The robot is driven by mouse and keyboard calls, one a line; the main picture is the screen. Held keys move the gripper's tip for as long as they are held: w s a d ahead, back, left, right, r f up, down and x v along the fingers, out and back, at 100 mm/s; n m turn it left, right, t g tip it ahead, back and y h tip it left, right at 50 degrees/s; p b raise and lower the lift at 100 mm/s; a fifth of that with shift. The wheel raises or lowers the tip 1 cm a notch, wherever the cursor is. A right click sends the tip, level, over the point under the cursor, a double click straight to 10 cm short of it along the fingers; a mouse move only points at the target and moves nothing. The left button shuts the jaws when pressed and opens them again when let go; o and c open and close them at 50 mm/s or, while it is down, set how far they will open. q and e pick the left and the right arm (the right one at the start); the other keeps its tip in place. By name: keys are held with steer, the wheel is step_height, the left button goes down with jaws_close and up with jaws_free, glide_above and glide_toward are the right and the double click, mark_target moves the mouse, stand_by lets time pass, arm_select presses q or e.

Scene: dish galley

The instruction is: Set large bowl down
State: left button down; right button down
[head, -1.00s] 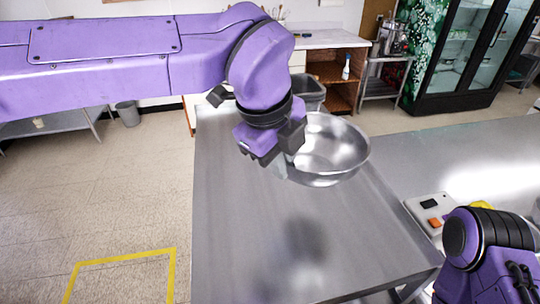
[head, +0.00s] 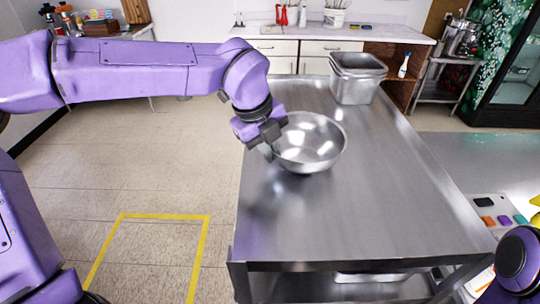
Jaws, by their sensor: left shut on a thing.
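The large bowl (head: 312,145) is a shiny round metal bowl in the head view. It is upright over the left middle of the steel table (head: 350,215). I cannot tell whether its base touches the table. My left gripper (head: 270,148) is shut on the bowl's left rim, and its fingertips are partly hidden against the bowl. Part of my right arm shows at the lower right edge, but its gripper is out of view.
Rectangular metal pans (head: 356,78) stand at the table's far end. A tray with coloured blocks (head: 497,214) lies on the counter at right. The table's front half is clear. A yellow floor outline (head: 160,216) lies at left.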

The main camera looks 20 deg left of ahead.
arm_select(q)
steer(key=shift+w+r, duration=0.1)
steer(key=shift+w, duration=0.25)
steer(key=c, duration=1.4)
jaws_free()
steer(key=shift+w+d+f, duration=0.1)
steer(key=shift+w+f, duration=0.05)
steer(key=shift+f, duration=0.1)
steer(key=shift+c, duration=0.2)
steer(key=shift+o, duration=1.1)
steer(key=shift+s+r, duration=0.2)
steer(key=shift+s, duration=0.1)
steer(key=shift+r, duration=0.2)
steer(key=b+v, duration=0.1)
steer(key=v, duration=1)
steer(key=shift+r, duration=0.25)
arm_select(e)
steer(key=shift+w+f, duration=0.25)
steer(key=shift+f, duration=0.5)
